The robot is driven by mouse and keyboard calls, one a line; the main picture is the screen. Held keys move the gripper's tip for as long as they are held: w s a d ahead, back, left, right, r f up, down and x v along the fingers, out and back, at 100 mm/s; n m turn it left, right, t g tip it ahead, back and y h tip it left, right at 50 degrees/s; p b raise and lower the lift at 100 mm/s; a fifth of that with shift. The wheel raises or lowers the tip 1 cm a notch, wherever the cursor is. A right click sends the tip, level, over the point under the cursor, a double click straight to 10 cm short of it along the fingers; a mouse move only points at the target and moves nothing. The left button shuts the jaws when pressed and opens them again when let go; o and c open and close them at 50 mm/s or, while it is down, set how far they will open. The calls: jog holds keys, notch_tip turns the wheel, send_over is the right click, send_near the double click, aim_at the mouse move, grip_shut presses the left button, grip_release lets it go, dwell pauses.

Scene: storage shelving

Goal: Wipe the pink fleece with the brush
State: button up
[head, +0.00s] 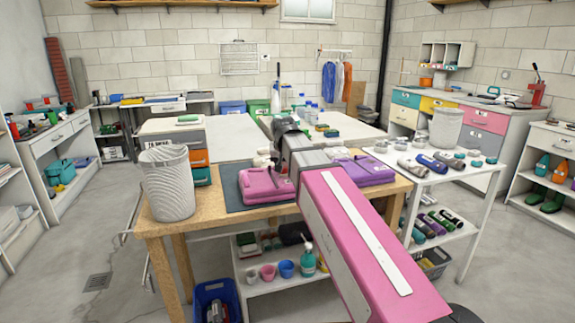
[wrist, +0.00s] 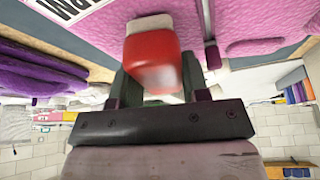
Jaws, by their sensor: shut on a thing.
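The pink fleece (head: 262,184) lies folded on a dark mat on the wooden table; its textured surface also fills the upper part of the wrist view (wrist: 250,18). My gripper (wrist: 156,76) is shut on the brush, a red block (wrist: 153,62) with a pale end (wrist: 149,23) that points toward the pink fleece. In the head view my gripper (head: 280,164) is over the fleece's right part, and my arm hides the brush there. I cannot tell whether the brush touches the fleece.
A purple fleece (head: 364,171) lies right of my arm and also shows in the wrist view (wrist: 45,75). A ribbed pale bin (head: 168,185) stands on the table's left end. A small drawer unit (head: 201,158) stands behind it. A white table (head: 490,178) with rolls is at right.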

jog(key=shift+s+a+f, duration=0.1)
jog(key=shift+s+a, duration=0.15)
jog(key=shift+a, duration=0.65)
jog(key=shift+w+f, duration=0.1)
jog(key=shift+w+d+f, duration=0.1)
jog(key=shift+w+d, duration=0.15)
jog(key=shift+d, duration=0.85)
jog(key=shift+w+d+r, duration=0.1)
jog(key=shift+w+d, duration=0.2)
jog(key=shift+d, duration=0.8)
jog(key=shift+w+d+f, duration=0.1)
jog(key=shift+w+d, duration=0.15)
jog(key=shift+d, duration=0.85)
jog(key=shift+c, duration=0.3)
jog(key=shift+s+a, duration=0.2)
jog(key=shift+a, duration=0.65)
jog(key=shift+s+a, duration=0.2)
jog(key=shift+a, duration=0.65)
jog(key=shift+s+a, duration=0.2)
jog(key=shift+a, duration=0.65)
jog(key=shift+s+a, duration=0.2)
jog(key=shift+a, duration=0.6)
